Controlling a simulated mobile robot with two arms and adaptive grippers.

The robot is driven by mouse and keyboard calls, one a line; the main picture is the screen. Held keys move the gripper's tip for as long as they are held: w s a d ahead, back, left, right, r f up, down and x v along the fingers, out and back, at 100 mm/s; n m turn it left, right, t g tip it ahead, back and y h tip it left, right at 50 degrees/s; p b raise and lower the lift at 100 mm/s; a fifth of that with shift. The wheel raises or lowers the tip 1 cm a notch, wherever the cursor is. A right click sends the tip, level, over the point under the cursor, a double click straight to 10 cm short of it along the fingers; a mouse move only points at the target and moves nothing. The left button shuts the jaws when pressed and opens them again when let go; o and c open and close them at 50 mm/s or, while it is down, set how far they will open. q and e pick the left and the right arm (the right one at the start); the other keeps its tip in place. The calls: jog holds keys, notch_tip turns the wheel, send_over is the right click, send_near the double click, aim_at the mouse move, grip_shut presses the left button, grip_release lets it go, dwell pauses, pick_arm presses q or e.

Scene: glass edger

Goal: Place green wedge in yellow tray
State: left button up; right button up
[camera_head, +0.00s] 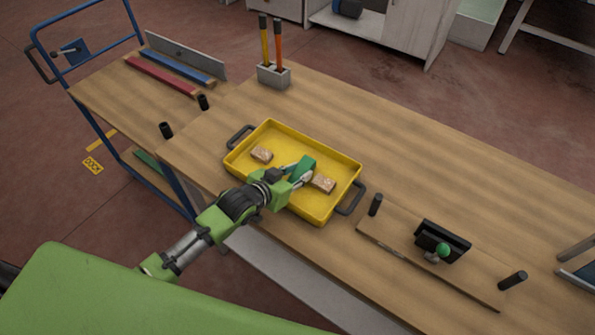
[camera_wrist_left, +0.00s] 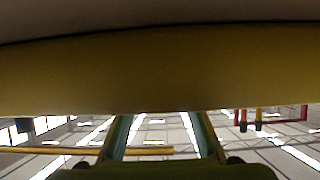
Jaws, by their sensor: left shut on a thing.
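The yellow tray (camera_head: 333,211) lies on the wooden bench, with a dark handle at each end. My left gripper (camera_head: 299,176) reaches over the tray from the left and is shut on the green wedge (camera_head: 303,164). The wedge is over the inside of the tray, between two brownish blocks. I cannot tell whether it touches the tray floor. In the left wrist view a broad yellow band crosses the picture, and the wedge cannot be made out clearly. My right gripper is not in view.
One brownish block (camera_head: 262,155) lies in the tray's left part, another (camera_head: 323,184) close right of the gripper. A grey holder (camera_head: 273,76) with two tools stands behind. A board with a black-and-green device (camera_head: 441,243) is at right. The bench behind the tray is clear.

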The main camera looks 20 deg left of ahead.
pick_arm(q)
jog(key=o, duration=0.7)
jog(key=shift+f, duration=0.1)
jog(key=shift+o, duration=0.7)
jog(key=shift+s, duration=0.1)
jog(key=b+v, duration=0.1)
jog(key=v, duration=1.1)
